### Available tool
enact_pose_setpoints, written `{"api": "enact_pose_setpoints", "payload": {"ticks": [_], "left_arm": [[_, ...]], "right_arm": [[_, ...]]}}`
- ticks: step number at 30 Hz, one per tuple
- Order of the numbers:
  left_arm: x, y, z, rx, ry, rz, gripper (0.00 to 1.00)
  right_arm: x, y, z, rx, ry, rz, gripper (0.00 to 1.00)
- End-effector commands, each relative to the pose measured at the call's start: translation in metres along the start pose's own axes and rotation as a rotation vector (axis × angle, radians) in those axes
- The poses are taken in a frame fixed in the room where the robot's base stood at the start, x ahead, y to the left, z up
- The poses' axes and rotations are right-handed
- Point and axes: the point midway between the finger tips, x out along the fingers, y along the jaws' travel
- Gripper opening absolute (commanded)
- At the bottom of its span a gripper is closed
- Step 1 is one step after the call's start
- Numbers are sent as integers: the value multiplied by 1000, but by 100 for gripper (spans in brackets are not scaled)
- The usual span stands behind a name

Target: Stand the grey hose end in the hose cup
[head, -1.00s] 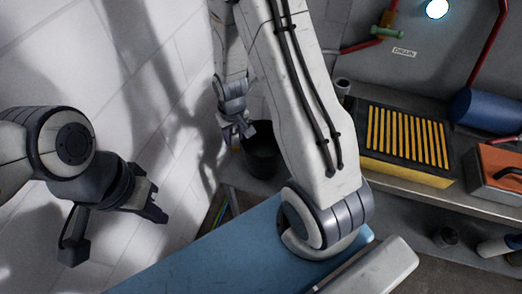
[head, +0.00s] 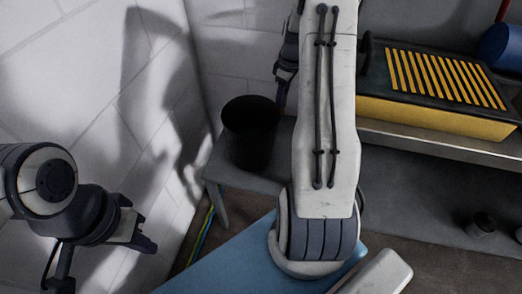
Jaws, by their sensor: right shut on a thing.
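My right arm crosses the middle of the head view, and its link covers much of its gripper. Part of my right gripper (head: 284,82) shows left of the link, over the back of the low grey bench. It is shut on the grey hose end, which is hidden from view. I cannot make out the hose cup for sure; a dark rounded shape (head: 367,48) shows just right of the link, beside the yellow-slatted box. My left gripper (head: 140,231) is at the lower left, open and empty, away from everything.
A black bucket (head: 250,140) stands on the low grey bench (head: 222,168), left of my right arm. The yellow-slatted box (head: 440,105) sits on the shelf at right, with a blue cylinder (head: 504,46) behind. A blue surface (head: 225,262) lies in front. White wall fills the left.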

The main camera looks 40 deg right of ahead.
Motion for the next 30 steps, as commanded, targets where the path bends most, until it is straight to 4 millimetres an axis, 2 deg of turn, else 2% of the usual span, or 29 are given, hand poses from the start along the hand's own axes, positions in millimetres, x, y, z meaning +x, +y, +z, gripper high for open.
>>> {"api": "enact_pose_setpoints", "payload": {"ticks": [5,13,20,25,30], "left_arm": [[9,-1,0,0,0,0,0],[22,-2,1,0,0,0,0],[26,-2,1,0,0,0,0],[33,-2,2,0,0,0,0],[32,-2,2,0,0,0,0]], "right_arm": [[15,-2,15,-60,0,-8,0],[62,-3,22,-68,-1,-10,0],[80,-3,23,-68,0,-9,0],[105,-3,26,-68,0,-9,0],[107,-2,26,-68,0,-6,0]]}}
